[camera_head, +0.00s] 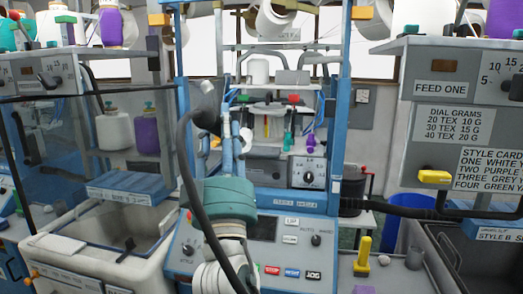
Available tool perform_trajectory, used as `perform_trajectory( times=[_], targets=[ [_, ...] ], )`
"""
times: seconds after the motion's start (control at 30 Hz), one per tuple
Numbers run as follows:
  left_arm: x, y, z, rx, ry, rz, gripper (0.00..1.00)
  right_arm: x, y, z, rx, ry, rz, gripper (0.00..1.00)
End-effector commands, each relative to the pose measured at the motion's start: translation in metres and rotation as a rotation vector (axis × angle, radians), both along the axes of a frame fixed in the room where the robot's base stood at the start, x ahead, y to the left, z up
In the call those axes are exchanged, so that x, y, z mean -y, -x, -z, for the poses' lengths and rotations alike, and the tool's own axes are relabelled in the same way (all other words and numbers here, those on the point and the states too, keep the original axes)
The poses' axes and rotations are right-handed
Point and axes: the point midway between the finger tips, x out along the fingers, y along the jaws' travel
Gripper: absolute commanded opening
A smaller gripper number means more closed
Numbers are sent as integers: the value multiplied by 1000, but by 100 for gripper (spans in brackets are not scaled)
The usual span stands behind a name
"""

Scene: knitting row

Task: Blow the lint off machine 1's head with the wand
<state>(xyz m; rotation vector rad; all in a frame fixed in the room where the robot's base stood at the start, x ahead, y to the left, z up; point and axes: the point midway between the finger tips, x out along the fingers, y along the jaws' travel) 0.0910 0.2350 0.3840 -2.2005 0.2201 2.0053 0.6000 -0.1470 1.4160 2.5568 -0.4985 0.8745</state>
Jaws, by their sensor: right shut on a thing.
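The wand (207,108) is dark, with a black hose that loops from it down past my arm. My right gripper (228,135) is shut on the wand and holds it raised in front of the blue-framed machine (347,90). That machine's head (270,108), with small coloured parts, shows just right of the gripper. The gripper and wand appear apart from the head, though depth is hard to judge. I cannot make out lint on it, nor read a machine number. My left gripper is not in view.
A control panel (300,235) with coloured buttons lies below the machine. A grey-white bin (110,235) stands at left and a dark bin (470,255) at right. Shelves with yarn cones (147,133) and a right panel (465,110) flank the space. A yellow-handled part (363,255) stands at lower right.

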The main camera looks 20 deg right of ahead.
Motion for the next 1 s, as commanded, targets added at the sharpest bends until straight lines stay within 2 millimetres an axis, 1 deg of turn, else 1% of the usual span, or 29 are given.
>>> perform_trajectory(
  times=[0.2,0.5,0.8,1.0],
  targets=[
    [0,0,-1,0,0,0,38,-13,19,-5,1,-2,-2,7],
    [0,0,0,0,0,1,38,-30,40,-9,-3,-4,-6,7],
    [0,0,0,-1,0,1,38,-32,44,-10,-3,-3,-7,7],
    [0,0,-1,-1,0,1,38,-30,39,-9,-4,0,-6,7]
  ],
)
